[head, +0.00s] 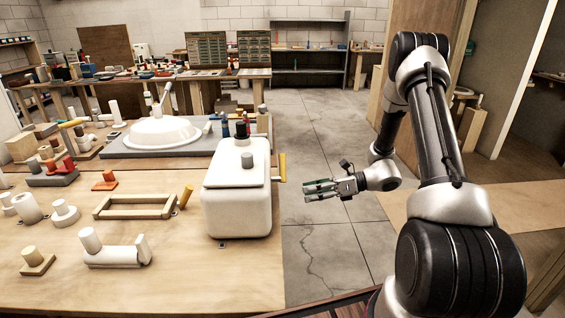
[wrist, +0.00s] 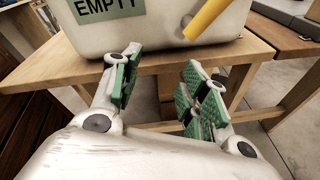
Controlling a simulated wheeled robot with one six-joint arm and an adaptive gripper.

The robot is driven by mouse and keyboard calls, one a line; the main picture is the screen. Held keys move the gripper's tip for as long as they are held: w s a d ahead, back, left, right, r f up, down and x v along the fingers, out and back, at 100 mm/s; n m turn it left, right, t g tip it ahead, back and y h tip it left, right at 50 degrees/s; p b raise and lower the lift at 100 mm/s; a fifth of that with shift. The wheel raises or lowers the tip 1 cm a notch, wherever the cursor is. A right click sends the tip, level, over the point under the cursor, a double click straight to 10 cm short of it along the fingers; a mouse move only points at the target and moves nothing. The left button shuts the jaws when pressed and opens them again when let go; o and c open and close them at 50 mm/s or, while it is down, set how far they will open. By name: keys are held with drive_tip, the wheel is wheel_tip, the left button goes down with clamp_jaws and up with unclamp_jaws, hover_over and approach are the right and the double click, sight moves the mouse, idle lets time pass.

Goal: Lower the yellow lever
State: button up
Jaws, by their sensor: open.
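A yellow lever (head: 281,167) stands upright on the right side of a white box-shaped heater (head: 237,205) near the table's right edge. The lever also shows at the top of the wrist view (wrist: 206,17), slanting, on the white heater body (wrist: 150,22). My gripper (head: 308,190) is to the right of the heater and lever, beyond the table edge, apart from both. In the wrist view my gripper (wrist: 158,92) has its green-padded fingers spread with nothing between them. The heater carries a green label reading EMPTY (wrist: 110,10).
The wooden table (head: 180,275) holds several blocks and fixtures left of the heater, including a wooden frame (head: 134,207). A white dome-shaped fixture (head: 158,132) stands behind. The floor (head: 325,240) right of the table is clear. Table legs and a brace show below in the wrist view.

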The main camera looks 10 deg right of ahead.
sight(283, 161)
drive_tip(key=w+r+m+t+y, duration=0.1)
drive_tip(key=w+r+m+t, duration=0.4)
drive_tip(key=w, duration=0.3)
drive_tip(key=shift+m+g, duration=0.5)
drive_tip(key=shift+r+x, duration=0.2)
drive_tip(key=shift+x, duration=1.65)
drive_tip(key=shift+r+x, duration=0.2)
drive_tip(key=shift+x, duration=1.7)
drive_tip(key=shift+s, duration=0.1)
clamp_jaws()
